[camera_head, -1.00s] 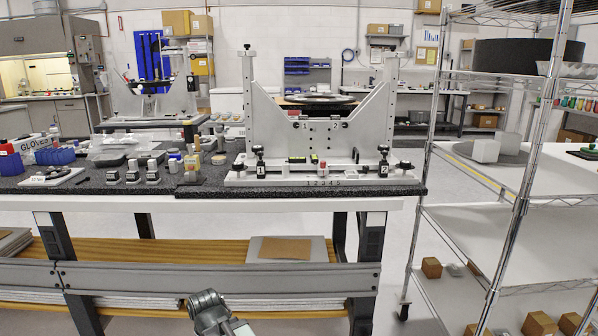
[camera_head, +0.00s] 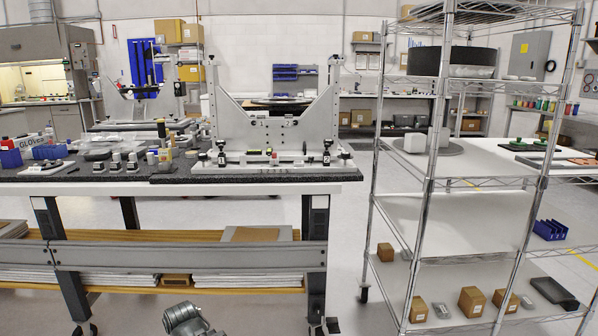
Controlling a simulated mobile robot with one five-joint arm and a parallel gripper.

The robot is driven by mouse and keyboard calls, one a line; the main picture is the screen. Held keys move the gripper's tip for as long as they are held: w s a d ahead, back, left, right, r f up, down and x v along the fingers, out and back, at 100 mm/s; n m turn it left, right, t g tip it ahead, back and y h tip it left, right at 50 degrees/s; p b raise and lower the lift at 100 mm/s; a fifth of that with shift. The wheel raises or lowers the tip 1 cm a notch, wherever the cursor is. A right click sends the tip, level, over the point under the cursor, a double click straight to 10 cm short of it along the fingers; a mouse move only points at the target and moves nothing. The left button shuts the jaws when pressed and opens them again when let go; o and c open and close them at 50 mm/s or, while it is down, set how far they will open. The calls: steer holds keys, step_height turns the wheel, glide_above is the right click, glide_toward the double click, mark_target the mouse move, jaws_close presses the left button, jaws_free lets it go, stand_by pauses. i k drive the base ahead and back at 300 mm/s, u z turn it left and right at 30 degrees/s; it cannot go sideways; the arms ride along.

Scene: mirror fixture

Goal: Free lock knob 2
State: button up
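The light grey mirror fixture (camera_head: 273,124) stands upright on the black bench top. Lock knob 2 (camera_head: 327,153) appears to be the black knob on the post at the right of its base. A similar black knob (camera_head: 221,153) stands at the left of the base. Whether either knob is tight or loose is too small to tell. A grey link of my arm (camera_head: 185,320) shows at the bottom edge, well below and in front of the bench. My gripper does not show.
The bench (camera_head: 250,187) has a shelf below with flat panels. A wire shelf rack (camera_head: 433,180) stands close to its right, holding small boxes and a black drum (camera_head: 455,62). Clear floor (camera_head: 345,215) lies between them. Small blocks and bottles crowd the bench's left.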

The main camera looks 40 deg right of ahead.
mark_target(345, 156)
steer(key=k, duration=1.5)
steer(key=z, duration=0.65)
steer(key=i, duration=1)
steer(key=z, duration=0.1)
